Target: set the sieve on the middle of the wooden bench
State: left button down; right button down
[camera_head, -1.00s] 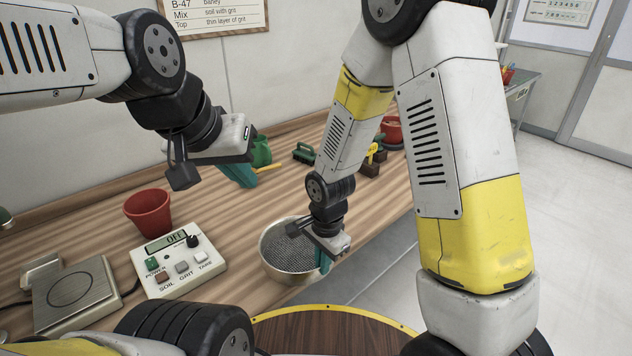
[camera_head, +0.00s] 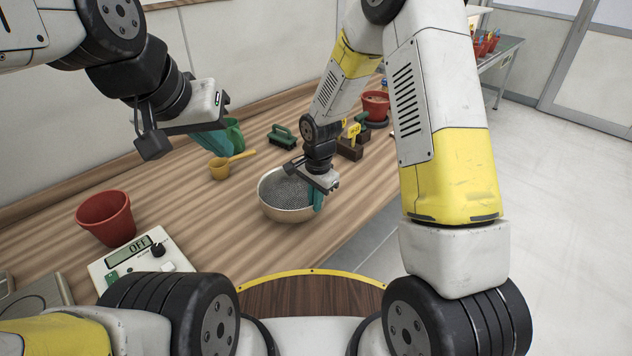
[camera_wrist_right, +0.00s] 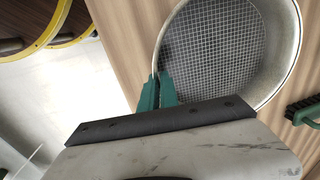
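The sieve (camera_head: 275,208) is a round pale metal bowl with a grey mesh floor. In the head view it is upright over the front part of the wooden bench (camera_head: 190,215); whether it touches the bench I cannot tell. My right gripper (camera_head: 319,199) is at its right rim. In the right wrist view the teal fingers of that gripper (camera_wrist_right: 158,84) are close together on either side of the sieve wall (camera_wrist_right: 283,85). My left gripper (camera_head: 214,143) hangs over the back of the bench, away from the sieve; its finger gap does not show clearly.
A red pot (camera_head: 106,218) and a scale display (camera_head: 140,246) are at left. Dark blocks (camera_head: 350,147) stand at right. Bare wood lies left of the sieve.

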jog(key=w, duration=0.3)
jog(key=w+d, duration=0.1)
jog(key=shift+w+f, duration=0.2)
jog(key=shift+f, duration=1.75)
jog(key=c, duration=1.6)
grip_release()
jog(key=shift+f, duration=0.15)
jog(key=s+d+r+n+t, duration=0.15)
jog(key=s+d+r, duration=0.25)
jog(key=r, duration=1)
jog(key=s+d+r+n+t, duration=0.1)
jog(key=s+d+r+n, duration=0.2)
jog(key=r, duration=1.1)
jog(key=s+d+r+n+t, duration=0.1)
jog(key=s+r, duration=0.1)
jog(key=s, duration=0.4)
jog(key=s+d+r+n+t+y, duration=0.1)
jog(key=s+d+r+n, duration=0.1)
jog(key=s, duration=0.3)
jog(key=s+d+r+n+t, duration=0.1)
jog(key=s+d+r+n, duration=0.1)
jog(key=s, duration=0.4)
jog(key=shift+s+r+y, duration=0.3)
jog(key=shift+r, duration=0.6)
